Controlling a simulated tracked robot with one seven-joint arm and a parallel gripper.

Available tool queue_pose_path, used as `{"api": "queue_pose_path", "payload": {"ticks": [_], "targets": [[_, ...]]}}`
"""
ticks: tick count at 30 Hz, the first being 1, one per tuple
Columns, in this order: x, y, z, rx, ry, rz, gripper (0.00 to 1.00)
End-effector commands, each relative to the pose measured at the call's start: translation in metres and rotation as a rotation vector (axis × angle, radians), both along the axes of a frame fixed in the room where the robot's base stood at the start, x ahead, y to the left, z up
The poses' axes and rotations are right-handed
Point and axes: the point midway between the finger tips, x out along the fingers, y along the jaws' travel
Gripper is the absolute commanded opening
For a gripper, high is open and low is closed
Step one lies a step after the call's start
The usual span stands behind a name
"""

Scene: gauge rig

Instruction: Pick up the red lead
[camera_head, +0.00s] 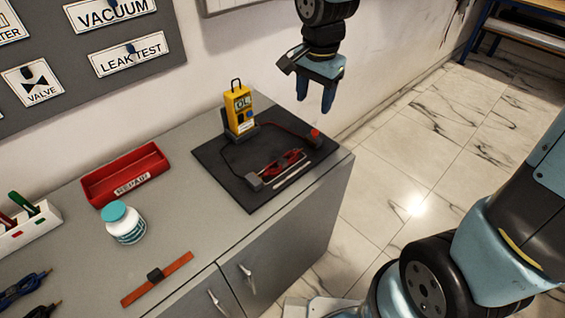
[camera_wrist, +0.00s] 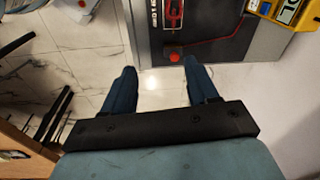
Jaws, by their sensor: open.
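The red lead runs from the yellow meter (camera_head: 240,110) across the black mat (camera_head: 228,180) to a red end (camera_head: 315,136) near the mat's right corner. In the wrist view the red end (camera_wrist: 174,57) shows just beyond and between the fingertips, near the bench edge. My gripper (camera_head: 314,101) is open and empty, with fingers pointing down, raised above the bench's right end. Its two blue fingers also show in the wrist view (camera_wrist: 158,65), apart from the lead.
A red-and-black item (camera_head: 283,162) and a grey block (camera_head: 254,182) lie on the mat. A red tray (camera_head: 125,176), a white jar (camera_head: 124,224) and an orange strip (camera_head: 157,279) stand or lie further left. The wall is close behind; floor is open right.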

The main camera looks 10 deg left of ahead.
Motion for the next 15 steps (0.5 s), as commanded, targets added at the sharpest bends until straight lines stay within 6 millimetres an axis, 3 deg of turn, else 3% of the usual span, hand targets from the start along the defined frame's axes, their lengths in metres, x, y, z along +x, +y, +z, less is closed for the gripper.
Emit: {"api": "queue_pose_path", "payload": {"ticks": [1, 6, 15], "targets": [[-0.001, 0.015, -0.012, -0.002, 0.023, -0.017, 0.58], [-0.006, 0.052, -0.04, -0.004, 0.072, -0.091, 0.58], [-0.012, 0.075, -0.065, -0.01, 0.105, -0.148, 0.58]]}}
